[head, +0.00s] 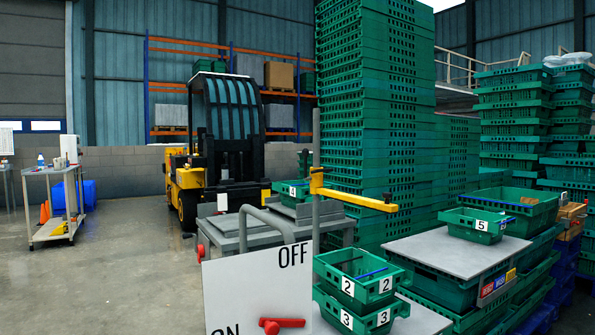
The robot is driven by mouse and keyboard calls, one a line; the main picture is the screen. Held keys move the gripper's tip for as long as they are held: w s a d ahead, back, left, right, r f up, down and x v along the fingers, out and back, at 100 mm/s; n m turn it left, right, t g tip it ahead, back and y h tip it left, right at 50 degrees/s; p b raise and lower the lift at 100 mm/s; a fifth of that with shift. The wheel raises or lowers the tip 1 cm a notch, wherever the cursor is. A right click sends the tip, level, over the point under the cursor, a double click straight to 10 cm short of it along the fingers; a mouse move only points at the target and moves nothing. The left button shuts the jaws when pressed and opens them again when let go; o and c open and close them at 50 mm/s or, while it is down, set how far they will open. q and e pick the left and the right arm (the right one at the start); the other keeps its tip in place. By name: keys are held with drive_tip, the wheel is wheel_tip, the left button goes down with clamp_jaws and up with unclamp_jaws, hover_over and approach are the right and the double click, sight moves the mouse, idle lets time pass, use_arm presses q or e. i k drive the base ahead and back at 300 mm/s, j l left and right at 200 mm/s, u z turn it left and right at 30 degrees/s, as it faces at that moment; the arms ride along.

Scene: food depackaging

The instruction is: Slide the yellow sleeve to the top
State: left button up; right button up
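The yellow sleeve (316,182) sits around an upright grey pole (316,135) near the middle of the head view. A yellow bar (355,198) reaches from the sleeve to the right and has a dark knob at its end. A length of bare pole shows above the sleeve, and more shows below it. Neither of my grippers is in view.
A white ON/OFF panel (240,285) with a red lever (282,325) stands in front of the pole. Green crates (335,305) labelled 2 and 3 stand at its right. A grey-topped stack (465,245) bears crate 5 (474,228). A forklift (215,140) stands behind.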

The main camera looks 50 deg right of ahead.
sight(317, 174)
drive_tip(key=i+z, duration=0.1)
drive_tip(key=i, duration=0.5)
drive_tip(key=i+j, duration=0.1)
drive_tip(key=i, duration=0.5)
drive_tip(key=i+j+z, duration=0.15)
drive_tip(key=i, duration=0.45)
drive_tip(key=i+z, duration=0.2)
drive_tip(key=i, duration=0.25)
drive_tip(key=i+j+z, duration=0.15)
drive_tip(key=i, duration=0.3)
drive_tip(key=i+j+z, duration=0.2)
drive_tip(key=i, duration=0.25)
